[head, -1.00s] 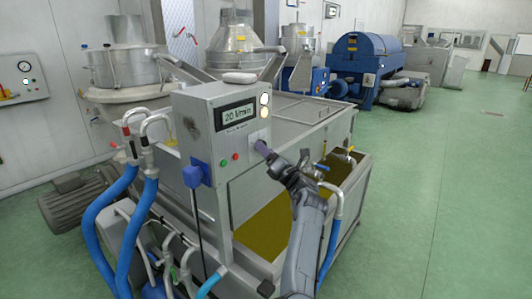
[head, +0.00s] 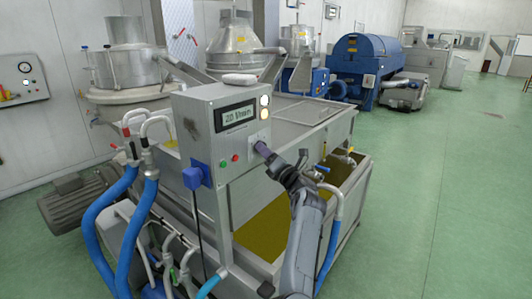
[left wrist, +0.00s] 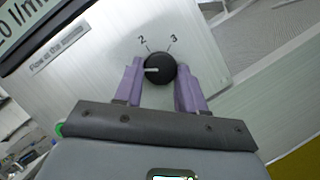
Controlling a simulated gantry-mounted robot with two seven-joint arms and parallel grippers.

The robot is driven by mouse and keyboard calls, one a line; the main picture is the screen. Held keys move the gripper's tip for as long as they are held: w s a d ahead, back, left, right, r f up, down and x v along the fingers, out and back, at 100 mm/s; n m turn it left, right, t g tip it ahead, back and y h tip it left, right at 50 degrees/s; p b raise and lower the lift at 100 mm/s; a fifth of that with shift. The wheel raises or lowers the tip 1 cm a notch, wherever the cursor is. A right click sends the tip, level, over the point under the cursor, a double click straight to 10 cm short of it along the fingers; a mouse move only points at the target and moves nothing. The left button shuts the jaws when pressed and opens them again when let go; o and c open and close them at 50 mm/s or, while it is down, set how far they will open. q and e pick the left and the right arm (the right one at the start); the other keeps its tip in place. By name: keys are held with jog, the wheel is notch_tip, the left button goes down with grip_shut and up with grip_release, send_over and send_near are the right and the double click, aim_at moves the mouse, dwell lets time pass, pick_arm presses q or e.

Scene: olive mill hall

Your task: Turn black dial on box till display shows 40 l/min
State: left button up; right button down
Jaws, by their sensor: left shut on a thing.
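The grey control box (head: 205,112) stands at the near corner of the steel tank. Its display (head: 237,116) reads 20 l/min, slightly blurred. The black dial (left wrist: 160,68) shows in the left wrist view, with its white pointer towards the picture's left and the marks 2 and 3 above it. My left gripper (head: 262,150) is at the box face, with its purple fingers shut on the dial from both sides. In the head view the fingers hide the dial. My right gripper is not in view.
A red and a green button (head: 235,158) sit left of the dial, and two round lamps (head: 265,107) above it. A blue plug (head: 194,178) is on the box's side. Blue hoses (head: 140,220) hang in front. The green floor (head: 450,200) at right is clear.

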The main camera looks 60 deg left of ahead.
pick_arm(q)
jog(key=shift+s+r+m+t+h+p, duration=0.15)
jog(key=shift+m+t+h+p, duration=0.4)
jog(key=shift+m+p, duration=1.45)
jog(key=shift+w+r+m+t+h+p, duration=0.1)
jog(key=shift+r+m+t+h+p, duration=0.2)
jog(key=shift+m+h+p, duration=1.15)
jog(key=shift+s+r+m+t+h+p, duration=0.1)
jog(key=shift+r+m+t+p, duration=0.2)
jog(key=shift+m+p, duration=2.25)
jog(key=shift+f, duration=0.15)
jog(key=o, duration=1.1)
jog(key=shift+c, duration=0.2)
jog(key=shift+d, duration=0.1)
